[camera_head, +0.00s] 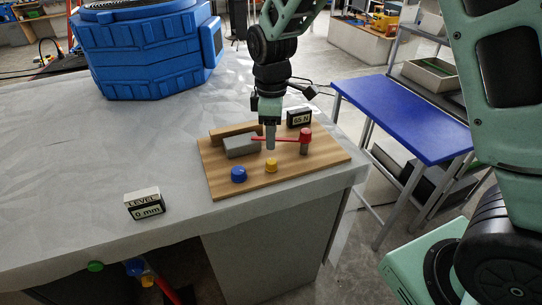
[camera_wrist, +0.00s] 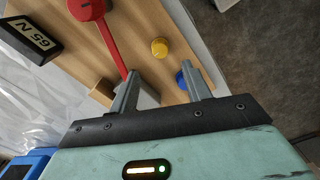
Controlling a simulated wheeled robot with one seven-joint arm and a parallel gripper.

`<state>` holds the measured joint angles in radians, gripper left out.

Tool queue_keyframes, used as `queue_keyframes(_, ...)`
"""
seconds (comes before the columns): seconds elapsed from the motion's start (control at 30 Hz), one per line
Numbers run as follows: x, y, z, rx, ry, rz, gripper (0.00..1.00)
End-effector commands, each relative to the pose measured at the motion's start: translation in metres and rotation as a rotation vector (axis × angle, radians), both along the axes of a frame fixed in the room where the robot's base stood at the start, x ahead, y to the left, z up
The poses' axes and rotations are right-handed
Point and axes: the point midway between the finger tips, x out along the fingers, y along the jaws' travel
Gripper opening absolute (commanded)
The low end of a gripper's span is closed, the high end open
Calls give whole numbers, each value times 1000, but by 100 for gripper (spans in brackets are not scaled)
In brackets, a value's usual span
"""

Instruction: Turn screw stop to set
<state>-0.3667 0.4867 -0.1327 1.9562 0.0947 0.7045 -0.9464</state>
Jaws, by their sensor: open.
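A wooden board (camera_head: 303,168) lies on the bench's right corner. On it are a yellow knob (camera_head: 271,165), a blue knob (camera_head: 238,174) and a red-capped post (camera_head: 305,135) with a thin red bar (camera_head: 280,139) reaching left. I cannot tell for sure which is the screw stop. A grey block (camera_head: 241,146) sits at the bar's left. My gripper (camera_head: 271,146) points down over the board, behind the yellow knob. In the wrist view, my gripper (camera_wrist: 161,72) is open and empty; the yellow knob (camera_wrist: 159,47) shows beyond the fingertips, and the blue knob (camera_wrist: 181,79) is partly behind the right finger.
A display reading 65 N (camera_head: 299,117) stands behind the board, and a wooden strip (camera_head: 234,130) lies behind the grey block. A LEVEL display reading 0 mm (camera_head: 144,203) stands front left. A large blue container (camera_head: 145,50) stands at the back left. The bench between them is clear.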

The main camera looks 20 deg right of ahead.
Motion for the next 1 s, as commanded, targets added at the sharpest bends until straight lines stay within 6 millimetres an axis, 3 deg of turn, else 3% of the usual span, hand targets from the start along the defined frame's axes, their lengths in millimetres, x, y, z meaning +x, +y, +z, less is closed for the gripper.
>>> queue_keyframes(0.2,-1,0,-45,-1,5,-1,48)
queue_keyframes(0.4,-1,0,-74,-1,4,-1,48)
queue_keyframes(0.6,-1,0,-87,0,1,-1,48)
queue_keyframes(0.87,0,0,-88,1,0,-1,48)
queue_keyframes(1.0,0,0,-88,1,0,-1,15)
